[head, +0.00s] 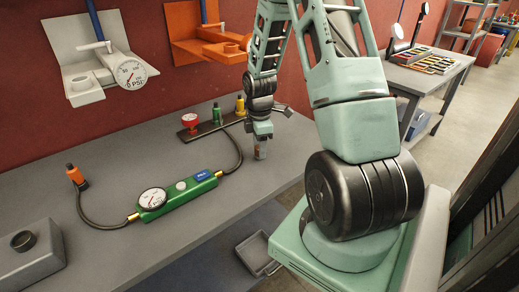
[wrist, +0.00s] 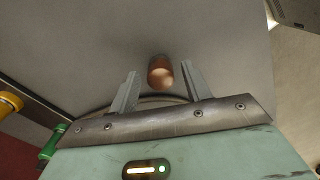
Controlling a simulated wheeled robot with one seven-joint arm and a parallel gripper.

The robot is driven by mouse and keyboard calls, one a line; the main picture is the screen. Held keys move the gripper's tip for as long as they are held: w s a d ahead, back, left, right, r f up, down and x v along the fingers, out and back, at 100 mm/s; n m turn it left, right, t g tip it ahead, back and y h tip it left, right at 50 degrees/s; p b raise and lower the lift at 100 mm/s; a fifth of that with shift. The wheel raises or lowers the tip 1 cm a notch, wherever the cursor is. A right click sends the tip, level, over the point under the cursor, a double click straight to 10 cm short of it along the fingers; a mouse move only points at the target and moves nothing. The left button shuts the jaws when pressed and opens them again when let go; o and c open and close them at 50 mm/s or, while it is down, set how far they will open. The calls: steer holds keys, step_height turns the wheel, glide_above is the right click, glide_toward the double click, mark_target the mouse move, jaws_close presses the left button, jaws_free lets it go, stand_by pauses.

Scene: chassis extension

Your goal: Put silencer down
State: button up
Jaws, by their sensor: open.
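The silencer (wrist: 160,72), a short copper-coloured cylinder, shows in the wrist view between the two fingers of my gripper (wrist: 158,82). A gap shows on each side of it, and the fingers look apart from it. It appears to be at the grey table surface (wrist: 215,35), but its contact with the table cannot be made out clearly. In the head view my gripper (head: 261,151) points down low over the right part of the grey table (head: 225,235). The silencer is too small and covered to tell apart there.
A green gauge block (head: 178,197) with black hoses lies left of my gripper. A dark rail (head: 205,129) with coloured fittings lies behind it. A grey block (head: 30,262) sits at the left front. A grey tray (head: 258,255) is below the table's front edge.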

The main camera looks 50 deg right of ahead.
step_height(320, 180, up, 11)
steer(key=w+a+r, duration=0.2)
steer(key=a, duration=1.4)
steer(key=s+a+r+m, duration=0.1)
steer(key=s+a, duration=0.3)
steer(key=a, duration=0.8)
steer(key=s+a+m, duration=0.2)
steer(key=s+a, duration=1)
steer(key=s, duration=0.3)
steer(key=shift+a+r+y, duration=0.3)
steer(key=shift+a+r, duration=0.05)
steer(key=shift+r, duration=0.05)
